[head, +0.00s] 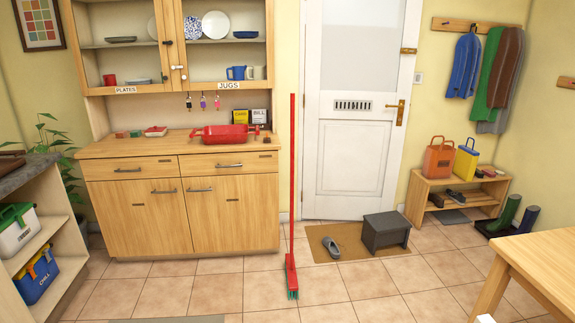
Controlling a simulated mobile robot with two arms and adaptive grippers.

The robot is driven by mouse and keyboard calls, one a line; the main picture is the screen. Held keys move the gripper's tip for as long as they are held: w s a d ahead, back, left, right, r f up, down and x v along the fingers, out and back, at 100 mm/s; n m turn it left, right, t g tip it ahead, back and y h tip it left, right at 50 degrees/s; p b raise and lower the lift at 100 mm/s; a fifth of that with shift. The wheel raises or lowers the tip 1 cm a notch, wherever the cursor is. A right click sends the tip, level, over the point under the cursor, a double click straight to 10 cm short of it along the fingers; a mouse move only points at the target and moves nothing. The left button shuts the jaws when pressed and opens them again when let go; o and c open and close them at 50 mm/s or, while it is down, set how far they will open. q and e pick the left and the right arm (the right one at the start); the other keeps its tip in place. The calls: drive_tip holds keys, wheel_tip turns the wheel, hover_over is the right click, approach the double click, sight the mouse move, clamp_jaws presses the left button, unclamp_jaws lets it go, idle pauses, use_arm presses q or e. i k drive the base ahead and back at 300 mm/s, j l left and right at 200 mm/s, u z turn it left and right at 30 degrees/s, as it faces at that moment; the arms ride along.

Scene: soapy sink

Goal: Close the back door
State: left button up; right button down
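Neither of my grippers is in view.
A doormat (318,240) with a grey shoe (331,248) and a dark stool (386,231) lies before the door. A red broom (292,190) stands upright left of it. A shoe bench (415,190) is right; a table (540,262) is front right. Floor tiles are clear centrally.

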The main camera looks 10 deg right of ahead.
sight(352, 158)
drive_tip(key=i+z, duration=0.2)
drive_tip(key=i, duration=0.3)
drive_tip(key=i+z, duration=0.15)
drive_tip(key=i, duration=0.35)
drive_tip(key=i+j+z, duration=0.2)
drive_tip(key=i, duration=0.25)
drive_tip(key=i+j+z, duration=0.2)
drive_tip(key=i, duration=0.3)
